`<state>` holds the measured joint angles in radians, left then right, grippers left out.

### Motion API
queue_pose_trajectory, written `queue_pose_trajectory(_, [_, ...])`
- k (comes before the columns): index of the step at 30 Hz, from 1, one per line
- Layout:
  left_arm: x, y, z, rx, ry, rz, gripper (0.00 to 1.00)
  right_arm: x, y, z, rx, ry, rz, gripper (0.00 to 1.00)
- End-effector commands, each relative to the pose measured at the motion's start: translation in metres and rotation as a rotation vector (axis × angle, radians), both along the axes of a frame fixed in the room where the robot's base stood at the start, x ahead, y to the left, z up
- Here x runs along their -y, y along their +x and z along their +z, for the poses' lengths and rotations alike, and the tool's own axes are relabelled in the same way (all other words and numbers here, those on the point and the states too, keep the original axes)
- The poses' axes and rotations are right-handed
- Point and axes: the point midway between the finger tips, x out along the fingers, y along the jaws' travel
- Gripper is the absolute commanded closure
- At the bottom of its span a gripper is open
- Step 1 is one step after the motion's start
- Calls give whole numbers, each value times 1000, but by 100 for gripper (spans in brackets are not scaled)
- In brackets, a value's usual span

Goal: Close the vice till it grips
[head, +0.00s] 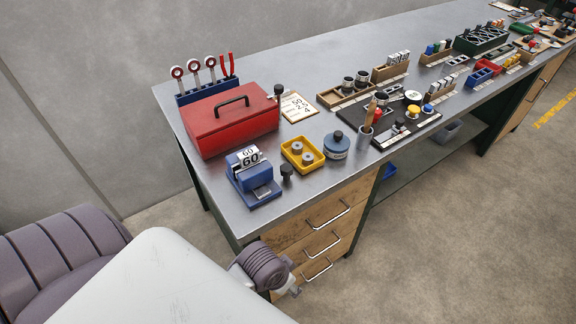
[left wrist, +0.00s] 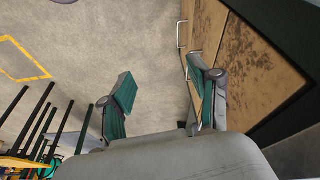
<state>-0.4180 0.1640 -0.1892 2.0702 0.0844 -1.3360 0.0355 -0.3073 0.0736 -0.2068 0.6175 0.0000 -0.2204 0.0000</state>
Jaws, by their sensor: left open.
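The blue vice (head: 262,190) stands on the near left corner of the steel bench top (head: 225,205). A white block or card (head: 249,157) marked 60 shows at its upper part; whether the jaws touch it I cannot tell. A small black knob (head: 286,170) is just right of the vice; I cannot tell if it is joined to it. My left gripper (left wrist: 162,95) is open and empty in the left wrist view, over the floor near the wooden drawers (left wrist: 207,25), below the bench top. The vice is not in that view. My right gripper is not seen.
Behind the vice are a red toolbox (head: 232,122) and a tool rack (head: 206,92). Drawer handles (head: 328,216) stick out below the bench edge.

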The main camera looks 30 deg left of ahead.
Motion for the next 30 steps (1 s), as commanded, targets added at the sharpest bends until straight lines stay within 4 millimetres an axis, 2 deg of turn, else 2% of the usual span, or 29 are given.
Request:
queue_pose_trajectory(1, [5, 12, 21, 25, -14, -20, 38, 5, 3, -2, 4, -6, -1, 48])
queue_pose_trajectory(3, [17, 25, 49, 38, -43, -61, 38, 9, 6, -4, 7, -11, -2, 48])
queue_pose_trajectory(6, [29, 39, 72, 39, -69, -114, 38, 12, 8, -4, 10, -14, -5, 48])
queue_pose_trajectory(12, [43, 67, 99, 17, -84, -209, 38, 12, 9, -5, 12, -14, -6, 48])
queue_pose_trajectory(17, [38, 97, 117, -30, -57, -262, 38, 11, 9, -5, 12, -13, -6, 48])
queue_pose_trajectory(20, [21, 124, 132, -78, -15, -266, 38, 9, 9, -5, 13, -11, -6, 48])
queue_pose_trajectory(23, [-12, 155, 157, -138, 38, -217, 38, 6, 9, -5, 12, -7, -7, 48])
queue_pose_trajectory(27, [-68, 190, 204, -213, 86, -77, 38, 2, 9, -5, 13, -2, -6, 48])
queue_pose_trajectory(30, [-104, 204, 239, -250, 90, 33, 38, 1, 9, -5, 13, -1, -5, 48])
